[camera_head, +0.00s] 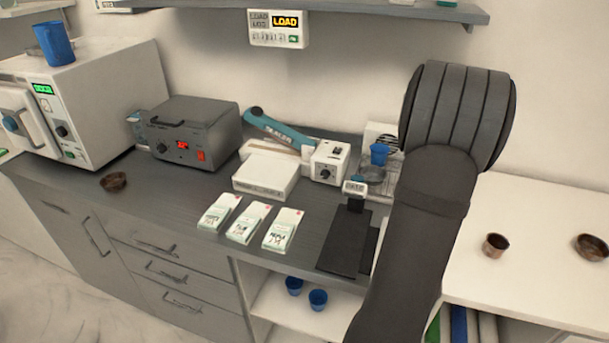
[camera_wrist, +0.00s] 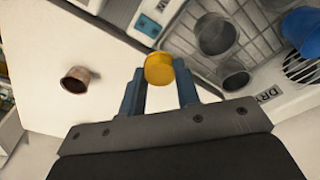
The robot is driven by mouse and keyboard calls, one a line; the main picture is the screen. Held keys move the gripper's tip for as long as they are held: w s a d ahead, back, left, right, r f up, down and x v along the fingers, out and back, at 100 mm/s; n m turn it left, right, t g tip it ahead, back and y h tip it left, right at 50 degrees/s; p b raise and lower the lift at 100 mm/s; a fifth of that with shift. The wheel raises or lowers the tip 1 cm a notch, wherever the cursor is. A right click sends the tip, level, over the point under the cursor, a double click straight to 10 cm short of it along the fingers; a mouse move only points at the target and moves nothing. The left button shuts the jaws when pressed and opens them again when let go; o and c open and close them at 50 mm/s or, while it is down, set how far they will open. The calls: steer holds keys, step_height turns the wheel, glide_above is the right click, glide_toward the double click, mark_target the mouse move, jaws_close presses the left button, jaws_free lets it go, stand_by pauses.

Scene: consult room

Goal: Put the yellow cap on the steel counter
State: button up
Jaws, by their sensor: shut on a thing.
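The yellow cap (camera_wrist: 158,69) is between the two fingertips of my gripper (camera_wrist: 160,84) in the wrist view. My gripper is shut on it. In the head view my arm hides the gripper and the cap. The steel counter (camera_head: 165,205) is the long dark grey worktop, running from the left to the middle of the head view. In the wrist view, the cap appears in front of a white surface and beside a wire rack; its height above them is unclear.
A steriliser (camera_head: 95,95), a grey box device (camera_head: 190,130), a sealer (camera_head: 275,130) and several packets (camera_head: 245,222) stand on the counter. A white surface (camera_head: 525,205) holds a brown cup (camera_head: 495,245). The counter's front left has free room.

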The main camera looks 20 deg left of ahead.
steer(key=s+a+n, duration=0.1)
steer(key=a+n, duration=0.1)
steer(key=a, duration=1.2)
steer(key=s+a+n, duration=0.2)
steer(key=a+n, duration=0.1)
steer(key=a, duration=1.1)
steer(key=s+a+n, duration=0.1)
steer(key=a+n, duration=0.2)
steer(key=a, duration=1.1)
steer(key=shift+s+y, duration=0.15)
steer(key=shift+y, duration=0.25)
steer(key=s+a+n, duration=0.3)
steer(key=s+a, duration=0.3)
steer(key=a, duration=0.4)
glide_above(209, 195)
steer(key=f, duration=0.6)
steer(key=shift+s+d+f, duration=0.1)
steer(key=shift+d+f, duration=0.25)
steer(key=shift+d, duration=0.05)
steer(key=shift+s+a+f, duration=0.1)
steer(key=shift+a+f, duration=0.2)
steer(key=shift+a, duration=0.05)
steer(key=shift+f, duration=1.9)
steer(key=shift+f, duration=0.15)
